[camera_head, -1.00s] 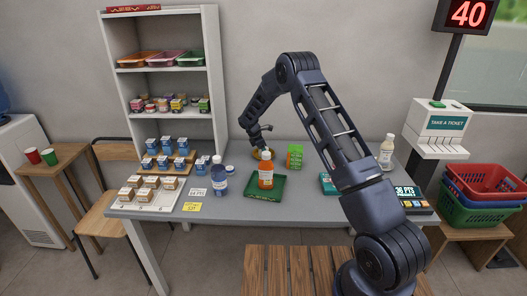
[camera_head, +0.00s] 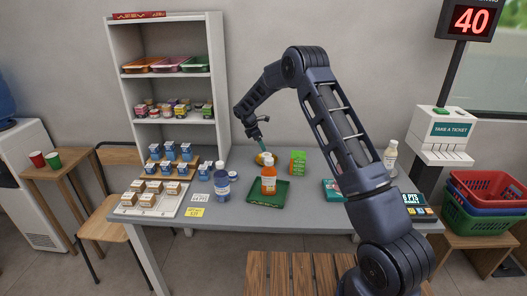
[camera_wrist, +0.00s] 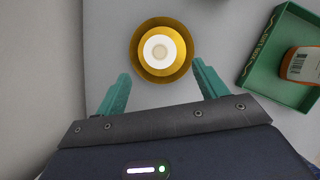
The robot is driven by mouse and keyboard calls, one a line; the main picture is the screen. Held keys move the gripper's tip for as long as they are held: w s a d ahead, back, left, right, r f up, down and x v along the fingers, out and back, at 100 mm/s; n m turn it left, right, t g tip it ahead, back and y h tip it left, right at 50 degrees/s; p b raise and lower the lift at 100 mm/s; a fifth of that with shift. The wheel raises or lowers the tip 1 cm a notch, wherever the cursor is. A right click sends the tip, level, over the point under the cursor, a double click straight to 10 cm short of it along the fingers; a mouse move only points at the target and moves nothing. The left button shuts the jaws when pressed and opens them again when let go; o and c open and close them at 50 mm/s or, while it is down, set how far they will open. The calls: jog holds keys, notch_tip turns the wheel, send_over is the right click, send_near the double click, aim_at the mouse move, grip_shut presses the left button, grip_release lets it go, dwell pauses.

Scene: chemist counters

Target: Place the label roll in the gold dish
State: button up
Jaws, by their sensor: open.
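The gold dish (camera_wrist: 143,66) sits on the grey counter, round and seen from above in the wrist view. A label roll (camera_wrist: 148,48), with a white ring and a beige centre, lies inside it, near the middle. In the head view the dish area (camera_head: 261,160) is small and partly hidden by my fingers. My gripper (camera_wrist: 160,72) is open, its two teal fingers apart, with nothing held between them. In the head view my gripper (camera_head: 261,147) hangs just above the dish.
A green tray (camera_head: 252,198) with an orange bottle (camera_head: 269,182) stands in front of the dish. A green box (camera_head: 298,162) is close on the right. A blue bottle (camera_head: 221,184) and rows of small boxes are to the left. A white shelf (camera_head: 223,90) stands behind on the left.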

jog(key=shift+v, duration=1.35)
jog(key=s+d+r+m+y, duration=0.1)
jog(key=s+d+r+m, duration=0.4)
jog(key=s+d+r, duration=0.6)
jog(key=s+d+r+m+y, duration=0.1)
jog(key=s+d+r+m, duration=0.5)
jog(key=d+r, duration=0.8)
jog(key=s+d+r+m+t+y, duration=0.1)
jog(key=s+d+r+m, duration=0.25)
jog(key=s, duration=0.55)
jog(key=s+d+r+m, duration=0.2)
jog(key=s+d, duration=0.2)
jog(key=s, duration=0.5)
jog(key=s+d+f+m+t, duration=0.1)
jog(key=s+d+m, duration=0.1)
jog(key=s, duration=0.6)
jog(key=s+d+f+m+t+y, duration=0.1)
jog(key=s+d+f+m, duration=0.1)
jog(key=s, duration=0.6)
jog(key=shift+f+m, duration=0.2)
jog(key=shift+m, duration=0.55)
